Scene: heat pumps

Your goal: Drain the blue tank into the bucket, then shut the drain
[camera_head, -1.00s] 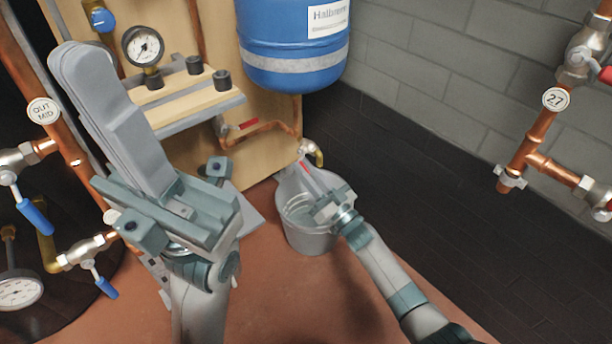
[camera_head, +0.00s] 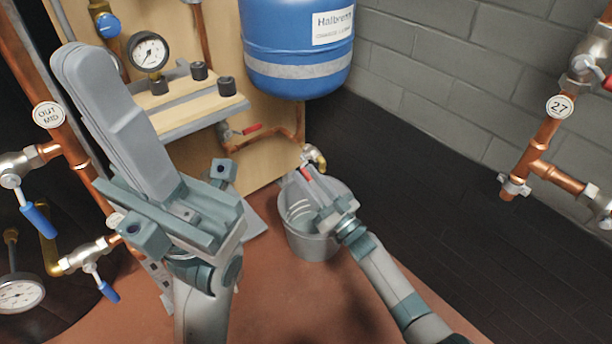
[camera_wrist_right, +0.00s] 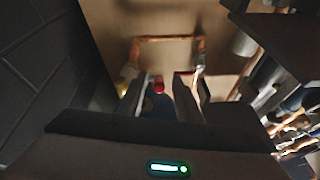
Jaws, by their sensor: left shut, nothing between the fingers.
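The blue tank (camera_head: 296,45) hangs on the wooden panel, with copper pipe below it. The brass drain tap (camera_head: 317,158) sits low at the pipe's end, and a red handle (camera_head: 305,173) shows just below left of it. The grey bucket (camera_head: 312,243) stands on the floor under the tap. My right gripper (camera_head: 312,186) is over the bucket, its tips by the red handle. In the right wrist view its fingers (camera_wrist_right: 172,95) are apart, with the red end (camera_wrist_right: 158,86) by the left finger; contact is unclear. My left gripper (camera_head: 95,65) is shut and empty, raised at left.
A wooden shelf (camera_head: 190,108) and pressure gauge (camera_head: 149,52) are behind my left gripper. Blue-handled valves (camera_head: 38,220) are at left. Copper piping (camera_head: 540,150) stands at right. Open floor lies in front.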

